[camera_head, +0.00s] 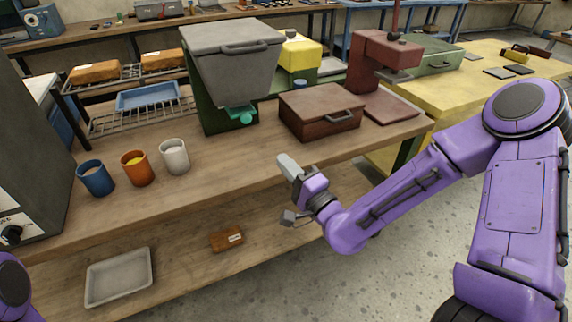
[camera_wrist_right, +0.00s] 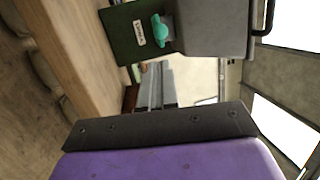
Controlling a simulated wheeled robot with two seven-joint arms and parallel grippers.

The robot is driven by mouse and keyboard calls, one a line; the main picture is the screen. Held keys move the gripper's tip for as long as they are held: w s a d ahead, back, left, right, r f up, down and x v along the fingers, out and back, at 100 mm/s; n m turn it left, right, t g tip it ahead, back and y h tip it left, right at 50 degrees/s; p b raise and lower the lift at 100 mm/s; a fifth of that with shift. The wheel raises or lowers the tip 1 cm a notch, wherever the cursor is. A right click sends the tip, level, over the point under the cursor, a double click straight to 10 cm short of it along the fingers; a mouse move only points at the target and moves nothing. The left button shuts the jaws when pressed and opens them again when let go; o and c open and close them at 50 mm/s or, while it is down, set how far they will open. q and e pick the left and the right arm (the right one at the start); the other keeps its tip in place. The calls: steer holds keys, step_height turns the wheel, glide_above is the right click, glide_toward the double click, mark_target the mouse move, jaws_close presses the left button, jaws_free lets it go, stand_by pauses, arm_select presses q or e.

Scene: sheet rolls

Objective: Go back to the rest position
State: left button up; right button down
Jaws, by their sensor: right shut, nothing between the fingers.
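My right arm, purple, reaches in from the right of the head view. Its gripper (camera_head: 289,166) is shut and empty, held in the air by the front edge of the wooden workbench (camera_head: 240,176). In the right wrist view the closed fingers (camera_wrist_right: 155,85) show against the bench side and a green and grey machine (camera_wrist_right: 125,35) with a teal knob. Only a purple piece of my left arm shows at the lower left corner of the head view. My left gripper is out of view.
A brown metal box (camera_head: 320,112) and the grey-lidded machine (camera_head: 228,60) stand behind the gripper. Blue (camera_head: 95,179), orange (camera_head: 137,169) and white (camera_head: 174,157) cups stand at the bench's left. A grey tray (camera_head: 119,278) and a small brown block (camera_head: 226,239) lie on the lower shelf.

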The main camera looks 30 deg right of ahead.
steer(key=s+d+f+n+g+h, duration=0.2)
steer(key=s+f+g, duration=0.25)
steer(key=f, duration=0.55)
steer(key=s+d+f+n+g+h, duration=0.25)
steer(key=f+g, duration=0.25)
steer(key=f, duration=0.6)
steer(key=s+d+f+n+g+h, duration=0.1)
steer(key=s+f+n+g, duration=0.1)
steer(key=s+f, duration=0.5)
steer(key=s+d+f+n+g+h, duration=0.1)
steer(key=s+f+g, duration=0.4)
steer(key=s, duration=1)
steer(key=shift+d+f+n+h, duration=0.35)
steer(key=shift+d+f+n, duration=0.15)
steer(key=shift+f+n, duration=0.3)
steer(key=shift+w, duration=0.15)
